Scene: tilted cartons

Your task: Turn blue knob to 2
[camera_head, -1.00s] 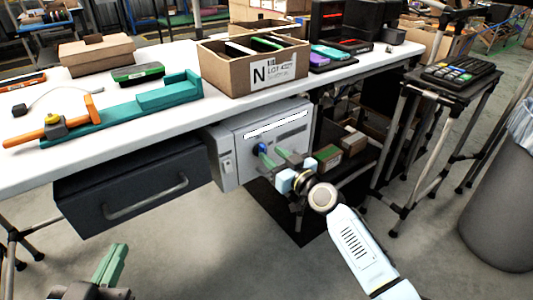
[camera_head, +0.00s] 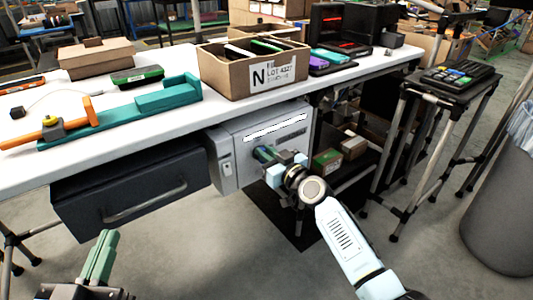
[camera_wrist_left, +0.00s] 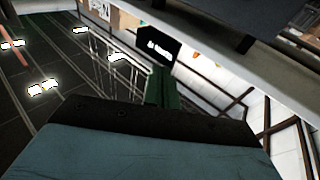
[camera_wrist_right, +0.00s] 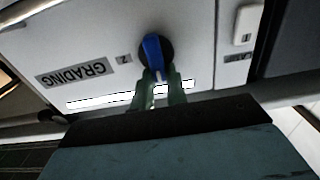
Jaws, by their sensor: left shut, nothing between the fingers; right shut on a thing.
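The blue knob (camera_wrist_right: 153,52) sits on a dark round base on the front of the grey box (camera_head: 228,166) under the table. In the right wrist view its white pointer mark is near the fingers, and a label reading "2" (camera_wrist_right: 124,59) stands beside it. My right gripper (camera_head: 264,154) is at the box front, its green fingers (camera_wrist_right: 160,85) shut on the knob's near end. In the head view the gripper hides the knob. My left gripper (camera_head: 104,246) is shut and empty, low in front of the dark drawer; its fingers also show in the left wrist view (camera_wrist_left: 161,87).
The dark drawer (camera_head: 135,190) with a handle is left of the box. A carton (camera_head: 255,72) and a teal fixture (camera_head: 120,115) are on the white table. A switch (camera_wrist_right: 245,25) is beside the knob's panel. A shelf with small cartons (camera_head: 327,160) is to the right.

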